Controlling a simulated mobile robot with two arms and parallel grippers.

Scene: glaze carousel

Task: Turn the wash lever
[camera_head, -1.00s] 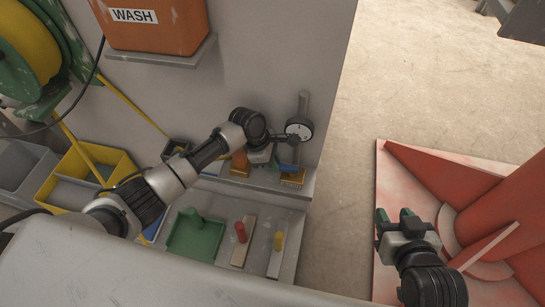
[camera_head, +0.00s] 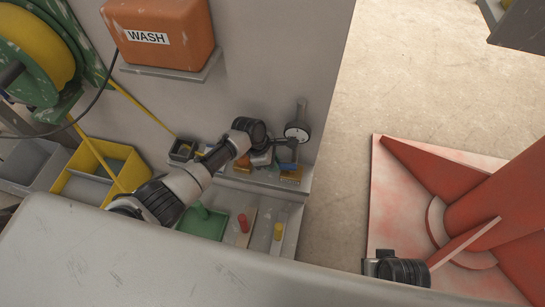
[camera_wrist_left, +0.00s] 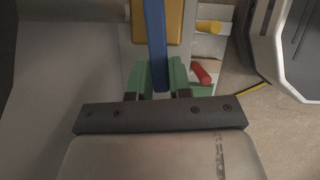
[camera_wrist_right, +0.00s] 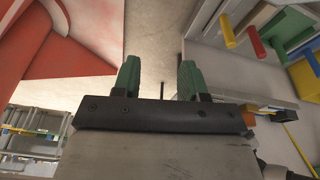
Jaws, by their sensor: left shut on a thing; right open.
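The blue lever (camera_head: 287,166) is on a yellow block (camera_head: 291,175) on the ledge at the foot of the grey panel. In the left wrist view the blue lever (camera_wrist_left: 157,45) runs between the two green fingers, with the yellow block behind it. My left gripper (camera_wrist_left: 160,78) is shut on the lever. In the head view my left wrist partly hides the grip. The orange box marked WASH (camera_head: 165,30) is on the panel above. My right gripper (camera_wrist_right: 158,82) is open and empty, over the floor by the red structure; its fingers are hard to see in the head view.
A round gauge (camera_head: 297,132) is just above the lever. A green tray (camera_head: 204,222), a red peg (camera_head: 243,223) and a yellow peg (camera_head: 278,231) are below the ledge. A yellow bin (camera_head: 73,183) is left. The red structure (camera_head: 480,215) is right, with bare floor between.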

